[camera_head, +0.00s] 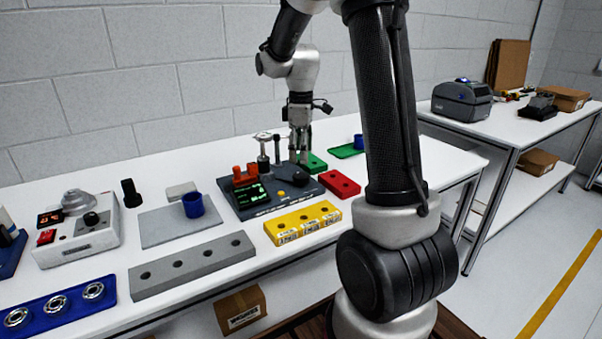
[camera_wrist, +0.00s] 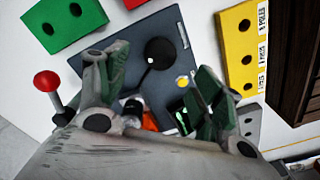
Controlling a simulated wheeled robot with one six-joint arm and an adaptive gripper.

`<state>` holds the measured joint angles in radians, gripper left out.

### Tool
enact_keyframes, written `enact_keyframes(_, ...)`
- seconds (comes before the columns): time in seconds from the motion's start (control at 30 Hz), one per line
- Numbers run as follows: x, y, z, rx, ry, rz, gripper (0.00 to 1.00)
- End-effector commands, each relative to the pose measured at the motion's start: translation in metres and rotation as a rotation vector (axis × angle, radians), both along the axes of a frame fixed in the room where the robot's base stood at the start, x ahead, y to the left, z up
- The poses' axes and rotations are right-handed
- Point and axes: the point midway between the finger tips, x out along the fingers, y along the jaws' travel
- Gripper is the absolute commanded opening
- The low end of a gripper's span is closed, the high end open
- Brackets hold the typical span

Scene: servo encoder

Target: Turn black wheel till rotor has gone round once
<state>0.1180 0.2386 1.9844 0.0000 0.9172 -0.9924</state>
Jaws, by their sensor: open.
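The dark grey device (camera_head: 226,189) stands on the white table below my gripper (camera_head: 299,150). Its black wheel (camera_wrist: 161,53) is round, with a small pale spot near its edge, and shows in the wrist view. In that view my gripper (camera_wrist: 155,85) has its two green-padded fingers spread wide, with the wheel in the gap beyond them; nothing is held. The head view shows the wheel (camera_head: 300,179) just below the fingertips. The device also carries orange-red parts (camera_head: 245,176), a lit green display (camera_head: 251,196) and a yellow button (camera_wrist: 183,82). I cannot clearly pick out the rotor.
A green block (camera_head: 314,162) and a red block (camera_head: 340,184) lie right of the device, a yellow block (camera_head: 302,221) in front. A grey plate with a blue cup (camera_head: 193,205) is to the left. A red-knobbed lever (camera_wrist: 47,81) stands close by my left finger in the wrist view.

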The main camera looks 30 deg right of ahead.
Motion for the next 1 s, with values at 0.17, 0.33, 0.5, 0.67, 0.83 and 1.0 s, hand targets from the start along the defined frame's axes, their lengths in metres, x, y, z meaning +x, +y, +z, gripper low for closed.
enact_keyframes(0.17,-0.001,0.0,-0.028,0.001,0.006,0.0,0.67)
enact_keyframes(0.33,-0.001,0.0,-0.056,0.001,0.004,-0.001,0.67)
enact_keyframes(0.5,-0.001,0.0,-0.071,0.0,0.003,-0.001,0.67)
enact_keyframes(0.67,-0.001,0.0,-0.074,0.001,0.002,-0.002,0.67)
enact_keyframes(0.83,-0.001,0.0,-0.073,0.0,0.001,-0.002,0.6)
enact_keyframes(1.0,-0.001,0.0,-0.073,0.0,0.001,-0.002,0.29)
